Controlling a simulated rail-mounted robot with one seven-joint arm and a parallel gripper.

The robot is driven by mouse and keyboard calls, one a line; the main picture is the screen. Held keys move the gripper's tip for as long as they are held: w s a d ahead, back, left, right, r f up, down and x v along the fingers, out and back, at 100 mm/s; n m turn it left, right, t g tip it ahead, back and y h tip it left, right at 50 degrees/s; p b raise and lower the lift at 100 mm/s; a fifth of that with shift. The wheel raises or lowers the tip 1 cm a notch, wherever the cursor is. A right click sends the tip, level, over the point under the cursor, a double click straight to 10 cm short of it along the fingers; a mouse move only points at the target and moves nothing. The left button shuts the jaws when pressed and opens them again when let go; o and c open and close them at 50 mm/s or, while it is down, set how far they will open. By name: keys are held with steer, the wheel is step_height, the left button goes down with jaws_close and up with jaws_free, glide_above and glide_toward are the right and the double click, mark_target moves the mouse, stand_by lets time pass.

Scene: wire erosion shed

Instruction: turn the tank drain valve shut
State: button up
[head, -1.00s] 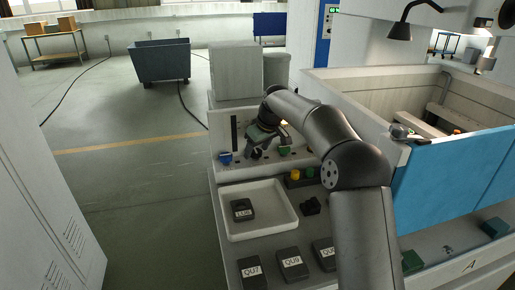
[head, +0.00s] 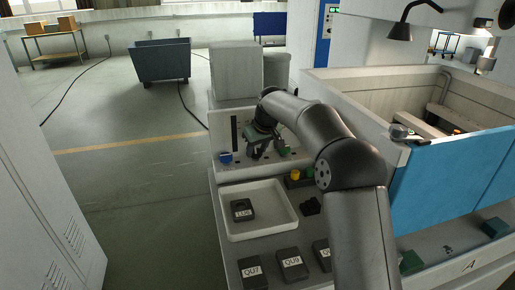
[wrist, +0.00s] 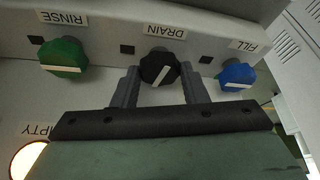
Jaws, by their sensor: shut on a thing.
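The black drain valve knob (wrist: 159,68) sits under an upside-down DRAIN label (wrist: 164,31) in the wrist view. Its white pointer line is slanted. My gripper (wrist: 160,90) has one finger on each side of this knob and is shut on it. In the head view my gripper (head: 262,148) is down at the small panel (head: 223,130), with the black knob (head: 255,155) mostly hidden under it.
A green knob (wrist: 64,57) labelled RINSE and a blue knob (wrist: 236,77) labelled FILL flank the drain knob closely. A lit lamp (wrist: 28,160) is near. In the head view, a white tray (head: 235,229) holds a labelled dark block (head: 242,210).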

steer(key=m, duration=0.2)
steer(key=m+h+p, duration=0.1)
steer(key=m, duration=0.1)
steer(key=m+t+h, duration=0.1)
steer(key=m, duration=0.1)
steer(key=shift+s+a+r+p, duration=0.1)
steer(key=shift+a+r+p, duration=0.05)
steer(key=shift+a+p, duration=0.25)
steer(key=m+h+p, duration=0.2)
steer(key=m, duration=0.2)
steer(key=shift+a, duration=0.1)
steer(key=shift+m+g+h+p, duration=0.35)
steer(key=shift+m+p, duration=0.3)
steer(key=shift+m, duration=0.65)
steer(key=o, duration=1)
steer(key=shift+c, duration=0.2)
steer(key=shift+f, duration=0.2)
